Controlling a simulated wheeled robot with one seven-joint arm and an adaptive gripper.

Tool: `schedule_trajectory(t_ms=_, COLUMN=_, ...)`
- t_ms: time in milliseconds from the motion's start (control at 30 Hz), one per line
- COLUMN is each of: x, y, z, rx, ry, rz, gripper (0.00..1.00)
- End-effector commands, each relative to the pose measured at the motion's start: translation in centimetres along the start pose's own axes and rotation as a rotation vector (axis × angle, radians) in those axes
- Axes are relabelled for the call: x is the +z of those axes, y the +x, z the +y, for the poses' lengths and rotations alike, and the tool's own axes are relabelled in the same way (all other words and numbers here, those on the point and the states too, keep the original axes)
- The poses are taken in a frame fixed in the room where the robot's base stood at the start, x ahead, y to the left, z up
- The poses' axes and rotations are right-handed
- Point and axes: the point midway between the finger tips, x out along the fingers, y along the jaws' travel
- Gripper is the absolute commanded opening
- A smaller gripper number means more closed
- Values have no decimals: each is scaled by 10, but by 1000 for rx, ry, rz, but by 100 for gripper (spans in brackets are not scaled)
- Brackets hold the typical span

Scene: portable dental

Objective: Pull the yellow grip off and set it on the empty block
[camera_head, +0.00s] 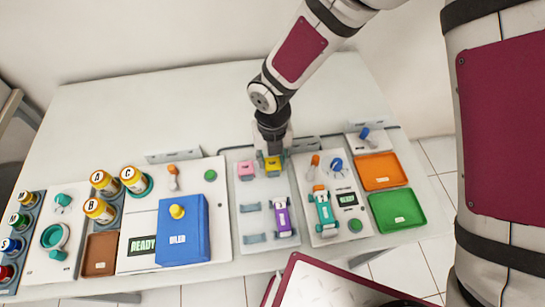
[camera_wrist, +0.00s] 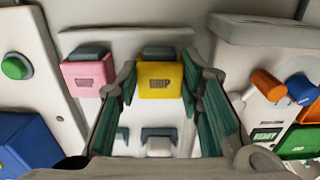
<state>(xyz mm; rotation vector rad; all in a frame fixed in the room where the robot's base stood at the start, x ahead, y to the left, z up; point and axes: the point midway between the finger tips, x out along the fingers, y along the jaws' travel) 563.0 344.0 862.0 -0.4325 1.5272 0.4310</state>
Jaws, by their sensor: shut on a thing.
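The yellow grip (camera_wrist: 160,80) sits between my gripper's fingers (camera_wrist: 160,92) in the wrist view, with a dark grey block (camera_wrist: 162,52) directly behind it. In the head view the yellow grip (camera_head: 272,164) shows just below my gripper (camera_head: 272,150), at the back of a pale panel. My gripper is shut on the yellow grip. I cannot tell whether the grip is still seated on its block. A pink grip (camera_wrist: 88,74) is beside it on the left, on another dark block (camera_wrist: 90,52). Which block is the empty one is not clear.
Grey-blue cradles (camera_head: 249,208) and a purple device (camera_head: 283,217) are at the panel's front. To the right are a teal device (camera_head: 324,209), an orange tray (camera_head: 381,171) and a green tray (camera_head: 398,208). A blue box (camera_head: 182,230) stands to the left.

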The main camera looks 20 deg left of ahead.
Motion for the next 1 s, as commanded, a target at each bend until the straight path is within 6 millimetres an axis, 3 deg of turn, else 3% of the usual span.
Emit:
schedule_trajectory(t_ms=100, x=0, y=0, z=0, rx=0, ry=0, rz=0, gripper=0)
schedule_trajectory(t_ms=133, x=0, y=0, z=0, rx=0, ry=0, rz=0, gripper=36)
schedule_trajectory(t_ms=233, x=0, y=0, z=0, rx=0, ry=0, rz=0, gripper=57)
schedule_trajectory(t_ms=667, x=1, y=-8, z=0, rx=1, ry=0, rz=-2, gripper=57)
schedule_trajectory(t_ms=1000, x=2, y=-72, z=0, rx=1, ry=1, rz=-5, gripper=57)
